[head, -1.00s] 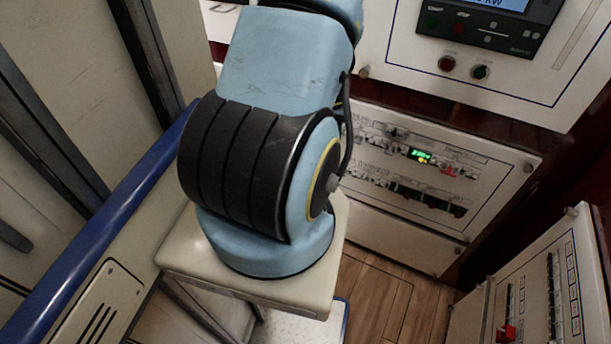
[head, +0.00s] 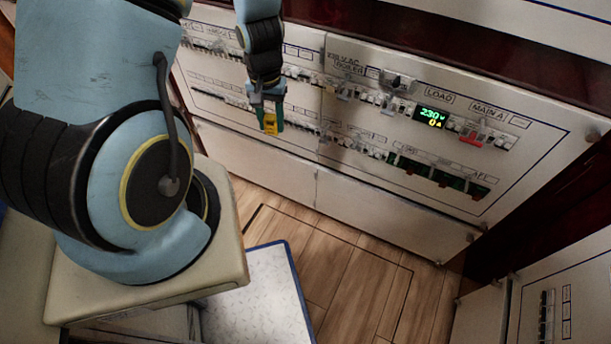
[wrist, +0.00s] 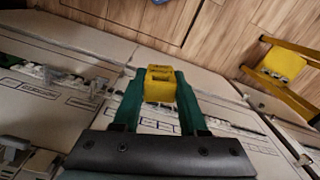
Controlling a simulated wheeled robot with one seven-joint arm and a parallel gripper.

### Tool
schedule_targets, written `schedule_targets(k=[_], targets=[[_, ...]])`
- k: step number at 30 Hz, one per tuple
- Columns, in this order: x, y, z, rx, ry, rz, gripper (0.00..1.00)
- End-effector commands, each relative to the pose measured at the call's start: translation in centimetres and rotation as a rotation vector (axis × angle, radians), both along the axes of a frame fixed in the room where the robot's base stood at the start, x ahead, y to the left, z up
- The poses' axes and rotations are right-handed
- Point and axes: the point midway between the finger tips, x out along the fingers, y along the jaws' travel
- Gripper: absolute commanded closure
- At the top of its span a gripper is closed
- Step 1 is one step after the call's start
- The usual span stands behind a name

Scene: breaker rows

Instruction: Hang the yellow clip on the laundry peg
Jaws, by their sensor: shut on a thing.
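My gripper (head: 267,108) hangs in front of the breaker panel in the head view, with green fingers pointing down. It is shut on the yellow clip (head: 270,124), a small blocky piece. In the wrist view my gripper (wrist: 158,98) has the clip (wrist: 160,84) between its two green fingertips. The clip is held clear of the floor. I cannot make out the laundry peg in either current view.
The white breaker panel (head: 440,205) has rows of switches, a lit green display (head: 431,117) and a red switch (head: 471,139). Wooden floor (head: 340,270) lies open below it. A yellow frame (wrist: 280,66) shows at right in the wrist view. Another panel (head: 580,290) stands at lower right.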

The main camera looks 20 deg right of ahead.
Motion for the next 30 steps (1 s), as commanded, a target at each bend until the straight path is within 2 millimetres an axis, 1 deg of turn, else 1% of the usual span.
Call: schedule_targets(k=[1, 3, 6, 9, 12, 15, 28, 30], targets=[[-1.2, -1.5, -2.9, -0.002, 0.0, -0.048, 1.0], [-2.7, -2.9, -4.5, -0.001, -0.001, -0.103, 1.0], [-4.6, -4.6, -6.4, -0.002, -0.002, -0.17, 1.0], [-6.1, -5.8, -7.6, -0.003, -0.001, -0.22, 1.0], [-7.0, -6.4, -8.2, -0.003, -0.004, -0.251, 1.0], [-7.4, -6.7, -8.4, -0.004, -0.004, -0.265, 1.0], [-7.5, -6.7, -8.2, -0.004, -0.002, -0.265, 1.0], [-7.3, -7.0, -8.1, -0.003, -0.003, -0.266, 1.0]])
